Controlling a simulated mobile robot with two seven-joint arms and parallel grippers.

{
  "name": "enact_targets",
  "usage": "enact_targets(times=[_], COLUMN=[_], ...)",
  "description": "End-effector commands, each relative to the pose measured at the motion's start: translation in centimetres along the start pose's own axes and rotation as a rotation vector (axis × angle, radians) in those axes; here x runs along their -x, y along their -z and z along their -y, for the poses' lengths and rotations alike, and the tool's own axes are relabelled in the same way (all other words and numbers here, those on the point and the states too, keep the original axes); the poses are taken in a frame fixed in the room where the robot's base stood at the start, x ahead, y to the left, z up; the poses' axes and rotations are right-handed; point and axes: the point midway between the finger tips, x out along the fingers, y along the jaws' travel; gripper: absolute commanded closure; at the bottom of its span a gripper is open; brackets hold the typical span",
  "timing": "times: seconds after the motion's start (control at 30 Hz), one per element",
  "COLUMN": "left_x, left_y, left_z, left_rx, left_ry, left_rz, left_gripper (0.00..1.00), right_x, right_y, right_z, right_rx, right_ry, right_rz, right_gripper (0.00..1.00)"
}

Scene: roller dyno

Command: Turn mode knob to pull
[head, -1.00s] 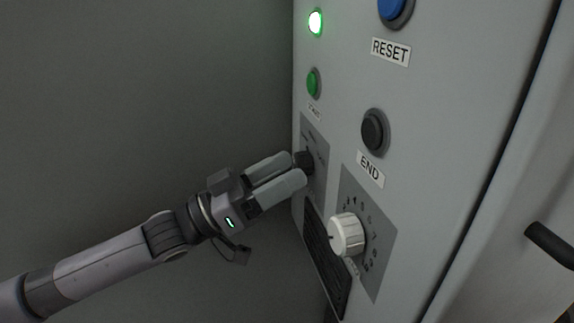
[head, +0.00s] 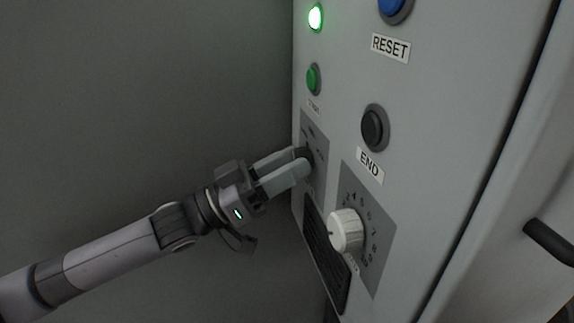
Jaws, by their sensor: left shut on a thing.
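The black mode knob (head: 304,153) sits on a darker grey plate (head: 317,184) at the left of the cabinet front, below the green start button. My left gripper (head: 301,161) is shut on the knob, one finger on each side of it. The fingers hide most of the knob, so its pointer cannot be read. The plate's small labels around it are too small to read. My right gripper is not in view.
A white numbered dial (head: 346,231) stands out close to the right and below my fingers. The black END button (head: 375,128), green button (head: 313,79), lit green lamp (head: 315,18) and blue RESET button (head: 394,9) are above. A black handle (head: 549,245) juts out at right.

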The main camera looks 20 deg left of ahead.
Motion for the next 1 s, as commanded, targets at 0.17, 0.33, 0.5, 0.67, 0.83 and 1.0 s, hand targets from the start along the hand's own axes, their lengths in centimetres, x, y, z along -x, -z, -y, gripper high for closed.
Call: enact_targets(times=[0.17, 0.33, 0.5, 0.67, 0.83, 1.0], left_x=[0.02, 0.0, -0.03, -0.04, -0.04, -0.06], left_y=[-0.07, 0.0, 0.04, 0.09, 0.11, 0.17], left_z=[0.11, 0.23, 0.34, 0.41, 0.48, 0.5], left_rx=[-0.089, -0.215, -0.349, -0.466, -0.568, -0.639], left_ry=[-0.036, -0.088, -0.144, -0.193, -0.235, -0.264], left_rz=[0.002, 0.002, 0.002, 0.002, 0.002, 0.001], left_gripper=[0.93, 0.93, 0.93, 0.93, 0.93, 0.93], right_x=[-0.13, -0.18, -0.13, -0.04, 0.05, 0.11], right_y=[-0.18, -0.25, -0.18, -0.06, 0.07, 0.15], right_z=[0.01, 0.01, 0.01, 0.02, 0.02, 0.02], right_rx=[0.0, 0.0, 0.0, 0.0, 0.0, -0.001], right_ry=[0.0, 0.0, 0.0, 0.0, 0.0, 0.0], right_rz=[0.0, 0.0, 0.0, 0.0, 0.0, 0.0], right_gripper=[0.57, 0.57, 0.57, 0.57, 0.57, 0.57])
